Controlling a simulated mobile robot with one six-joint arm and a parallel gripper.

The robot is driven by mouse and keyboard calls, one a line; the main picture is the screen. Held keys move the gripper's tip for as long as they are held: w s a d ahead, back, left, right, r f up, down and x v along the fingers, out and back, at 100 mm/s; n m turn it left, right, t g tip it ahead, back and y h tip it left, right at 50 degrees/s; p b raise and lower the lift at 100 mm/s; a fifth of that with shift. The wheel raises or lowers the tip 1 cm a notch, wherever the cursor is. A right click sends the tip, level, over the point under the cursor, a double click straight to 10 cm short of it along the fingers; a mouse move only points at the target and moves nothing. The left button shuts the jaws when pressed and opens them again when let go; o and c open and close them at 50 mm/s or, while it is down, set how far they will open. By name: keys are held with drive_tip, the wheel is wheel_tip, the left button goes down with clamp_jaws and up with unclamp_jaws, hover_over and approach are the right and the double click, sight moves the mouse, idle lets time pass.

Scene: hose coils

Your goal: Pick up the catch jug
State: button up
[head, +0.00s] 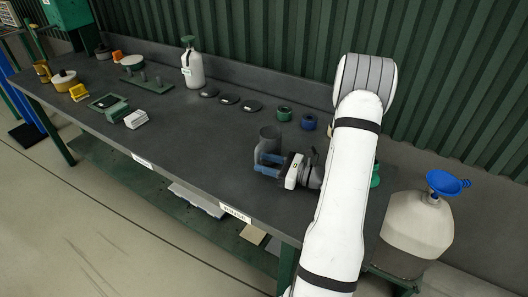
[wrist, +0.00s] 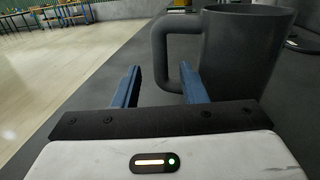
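The catch jug is a dark grey, open-topped cylinder with a loop handle, standing on the bench near its front edge in the head view (head: 269,138). In the wrist view the jug (wrist: 245,55) fills the upper right, with its handle (wrist: 160,50) toward the left. My gripper (head: 262,160) has blue fingers and is open at the jug, low on its near side. In the wrist view my gripper (wrist: 158,80) has the handle's upright bar between its fingers. The right finger is at the handle's opening. I see a gap at the left finger; contact on the right is unclear.
Green and blue rings (head: 308,122) and several dark discs (head: 228,99) lie behind the jug. A white bottle (head: 192,68) stands farther back. A large pale container (head: 417,228) with a blue funnel (head: 447,184) stands right of the bench. The bench middle (head: 190,135) is clear.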

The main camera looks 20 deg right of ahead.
sight(260, 161)
drive_tip(key=shift+x, duration=1.55)
drive_tip(key=shift+c, duration=0.2)
clamp_jaws()
